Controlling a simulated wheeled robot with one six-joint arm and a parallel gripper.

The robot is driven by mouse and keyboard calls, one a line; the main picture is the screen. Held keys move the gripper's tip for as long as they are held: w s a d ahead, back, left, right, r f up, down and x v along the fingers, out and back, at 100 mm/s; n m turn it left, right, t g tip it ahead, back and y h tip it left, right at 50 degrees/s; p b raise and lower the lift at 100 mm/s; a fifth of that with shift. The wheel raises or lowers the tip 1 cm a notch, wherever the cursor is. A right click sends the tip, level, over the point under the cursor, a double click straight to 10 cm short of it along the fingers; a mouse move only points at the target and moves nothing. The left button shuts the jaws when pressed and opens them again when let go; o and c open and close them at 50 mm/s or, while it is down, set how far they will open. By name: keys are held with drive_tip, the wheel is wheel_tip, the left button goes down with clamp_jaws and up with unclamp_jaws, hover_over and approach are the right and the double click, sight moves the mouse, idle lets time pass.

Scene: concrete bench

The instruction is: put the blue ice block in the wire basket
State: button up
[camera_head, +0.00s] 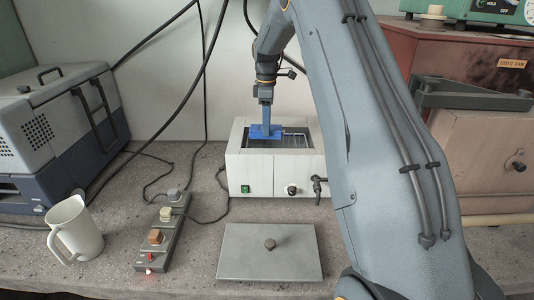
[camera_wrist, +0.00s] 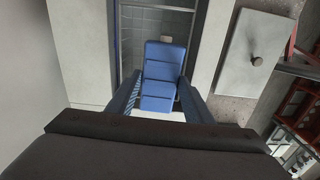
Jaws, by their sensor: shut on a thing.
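The blue ice block (camera_head: 258,133) is held over the open top of a white bath box (camera_head: 262,175) in the head view. In the wrist view the segmented blue block (camera_wrist: 163,70) lies between the two fingers of my gripper (camera_wrist: 158,88), which is shut on it. My gripper (camera_head: 266,122) points down at the bath in the head view. Thin bright wires of what looks like the wire basket (camera_head: 296,141) show inside the bath, right of the block. The block hides part of the bath's inside, and I cannot tell whether it touches the wires.
A grey lid (camera_head: 270,257) with a knob lies in front of the bath. A switch strip (camera_head: 162,235) and a white jug (camera_head: 73,228) stand to the left. A grey-blue machine (camera_head: 60,135) is at far left, a brown furnace box (camera_head: 485,140) at right. Cables hang behind.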

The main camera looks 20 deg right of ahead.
drive_tip(key=shift+n, duration=0.3)
drive_tip(key=f, duration=0.1)
drive_tip(key=f+p, duration=0.1)
drive_tip(key=f, duration=0.1)
drive_tip(key=w+d+f, duration=0.1)
drive_tip(key=f, duration=0.1)
drive_tip(key=shift+p, duration=0.4)
drive_tip(key=shift+w+f+p, duration=0.1)
drive_tip(key=shift+f+p, duration=0.6)
drive_tip(key=shift+f, duration=1.7)
drive_tip(key=shift+f, duration=0.2)
drive_tip(key=o, duration=1.2)
